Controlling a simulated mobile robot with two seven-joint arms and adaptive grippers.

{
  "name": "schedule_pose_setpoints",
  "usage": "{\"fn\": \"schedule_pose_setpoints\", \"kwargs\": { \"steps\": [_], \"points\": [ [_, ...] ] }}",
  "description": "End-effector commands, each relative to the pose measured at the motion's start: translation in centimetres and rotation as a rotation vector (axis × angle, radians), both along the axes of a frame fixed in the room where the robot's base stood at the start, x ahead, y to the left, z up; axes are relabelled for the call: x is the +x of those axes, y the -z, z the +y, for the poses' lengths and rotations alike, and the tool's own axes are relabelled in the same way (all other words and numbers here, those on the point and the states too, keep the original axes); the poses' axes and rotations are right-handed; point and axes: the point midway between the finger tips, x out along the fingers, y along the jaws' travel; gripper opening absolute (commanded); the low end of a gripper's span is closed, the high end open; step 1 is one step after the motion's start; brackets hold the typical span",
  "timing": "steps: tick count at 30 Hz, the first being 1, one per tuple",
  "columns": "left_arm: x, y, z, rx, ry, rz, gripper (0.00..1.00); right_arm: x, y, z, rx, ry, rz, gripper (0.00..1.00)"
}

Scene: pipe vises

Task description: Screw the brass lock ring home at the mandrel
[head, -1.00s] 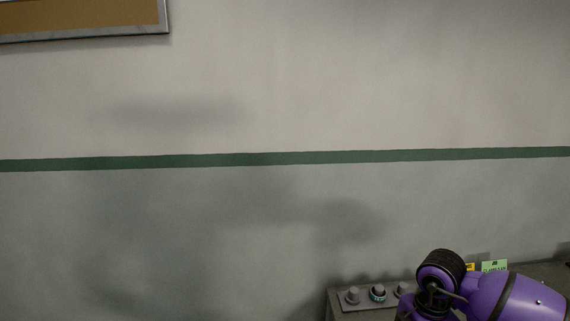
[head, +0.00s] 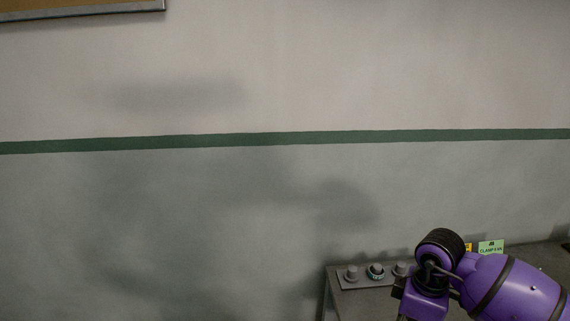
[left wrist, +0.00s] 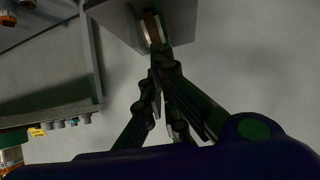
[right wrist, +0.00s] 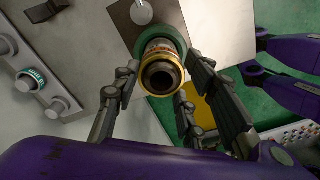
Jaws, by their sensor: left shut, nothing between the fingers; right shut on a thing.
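The brass lock ring (right wrist: 160,72) shows in the right wrist view, around a dark hollow end facing the camera. A green collar (right wrist: 165,38) is directly behind it, in front of a pale plate (right wrist: 205,25). My right gripper (right wrist: 163,82) has a finger on each side of the ring and is shut on it. I cannot tell how far the ring is along the thread. My left gripper (left wrist: 153,30) is shut and empty in the left wrist view, its tips in front of a grey panel (left wrist: 122,22). Neither gripper's fingers show clearly in the head view.
A rail with several knobs (head: 352,275), one with a teal ring (head: 376,272), stands on the bench by the wall. A green label (head: 491,248) is behind my right arm. A white perforated bin (right wrist: 305,132) and a yellow piece (right wrist: 200,112) show in the right wrist view.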

Motion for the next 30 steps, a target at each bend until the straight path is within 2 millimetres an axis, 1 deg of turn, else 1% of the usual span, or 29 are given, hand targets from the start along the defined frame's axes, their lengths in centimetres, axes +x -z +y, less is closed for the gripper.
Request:
{"fn": "schedule_pose_setpoints", "kwargs": {
  "steps": [1, 5, 6, 8, 17, 20, 24, 30],
  "points": [
    [0.01, -0.01, 0.03, 0.001, 0.000, 0.000, 0.00, -0.08, 0.08, -0.37, -0.008, 0.004, 0.004, 0.00],
    [0.01, -0.01, 0.03, 0.001, -0.001, 0.000, 0.00, -0.08, 0.08, -0.37, -0.008, 0.004, 0.004, 0.00],
    [0.01, -0.01, 0.03, 0.001, -0.001, 0.000, 0.00, -0.08, 0.08, -0.37, -0.008, 0.003, 0.004, 0.41],
    [0.01, -0.01, 0.03, 0.001, -0.001, 0.000, 0.00, -0.07, 0.07, -0.36, -0.008, 0.003, 0.004, 0.48],
    [0.01, -0.02, 0.03, 0.000, 0.000, 0.000, 0.00, 0.01, 0.00, -0.12, -0.003, -0.020, 0.001, 0.48],
    [0.01, -0.01, 0.03, 0.001, -0.001, 0.000, 0.00, 0.10, -0.02, -0.17, -0.005, -0.129, 0.001, 0.48],
    [-0.03, 0.04, 0.03, 0.000, 0.000, 0.001, 0.00, 0.26, -0.02, -0.07, -0.003, -0.325, 0.000, 0.48],
    [-0.10, 0.15, 0.04, 0.000, 0.000, 0.003, 0.00, 0.30, 0.04, -0.01, -0.002, -0.460, 0.001, 0.48]
  ]
}}
